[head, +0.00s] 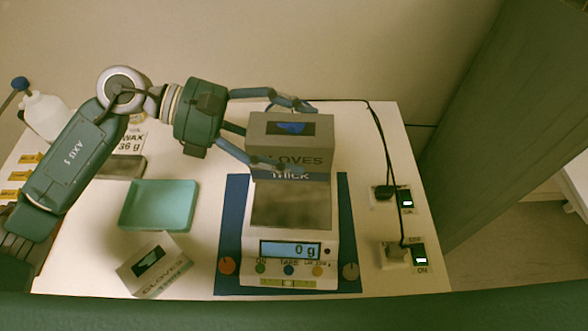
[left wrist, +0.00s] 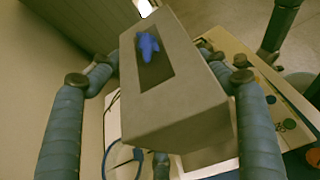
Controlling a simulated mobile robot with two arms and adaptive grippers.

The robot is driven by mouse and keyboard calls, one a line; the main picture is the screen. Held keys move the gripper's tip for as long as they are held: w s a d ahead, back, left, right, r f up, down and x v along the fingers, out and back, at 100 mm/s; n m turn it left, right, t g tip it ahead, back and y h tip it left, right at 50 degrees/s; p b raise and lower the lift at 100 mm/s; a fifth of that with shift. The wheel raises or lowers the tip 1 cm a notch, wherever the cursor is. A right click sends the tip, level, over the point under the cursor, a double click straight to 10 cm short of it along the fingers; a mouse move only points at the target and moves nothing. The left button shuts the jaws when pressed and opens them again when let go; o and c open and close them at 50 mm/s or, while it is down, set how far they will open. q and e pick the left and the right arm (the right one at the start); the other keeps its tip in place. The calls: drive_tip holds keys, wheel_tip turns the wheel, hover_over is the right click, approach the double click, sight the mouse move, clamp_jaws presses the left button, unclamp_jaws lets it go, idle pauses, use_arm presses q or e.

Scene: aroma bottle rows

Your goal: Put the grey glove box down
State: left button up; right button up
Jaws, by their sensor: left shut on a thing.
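The grey glove box (head: 290,130) has a dark top opening with blue glove showing and the word GLOVES on its front. My left gripper (head: 291,137) is shut on it, one finger along the far side and one across the front. The box is in front of the back part of the scale (head: 290,210) in the head view. The scale's display reads 0 g. In the left wrist view the grey box (left wrist: 178,85) sits tilted between the fingers (left wrist: 160,110). Whether its underside touches anything is hidden. My right gripper is not in view.
A paler glove box (head: 154,264) lies at the front left, beside a teal tray (head: 160,205). A blue mat (head: 229,235) lies under the scale. Sockets with plugs and cables (head: 398,254) are at the right. A white bottle (head: 46,116) stands at the back left.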

use_arm(q)
wheel_tip(320, 180, down, 5)
drive_tip(key=shift+d+f, duration=0.1)
drive_tip(key=shift+d, duration=0.05)
drive_tip(key=shift+f, duration=0.5)
wheel_tip(320, 180, down, 4)
drive_tip(key=shift+p, duration=0.45)
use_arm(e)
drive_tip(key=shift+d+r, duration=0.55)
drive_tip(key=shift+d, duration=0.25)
use_arm(q)
drive_tip(key=shift+f+b, duration=0.25)
drive_tip(key=shift+b, duration=0.05)
drive_tip(key=o, duration=1.4)
drive_tip(key=shift+c, duration=0.2)
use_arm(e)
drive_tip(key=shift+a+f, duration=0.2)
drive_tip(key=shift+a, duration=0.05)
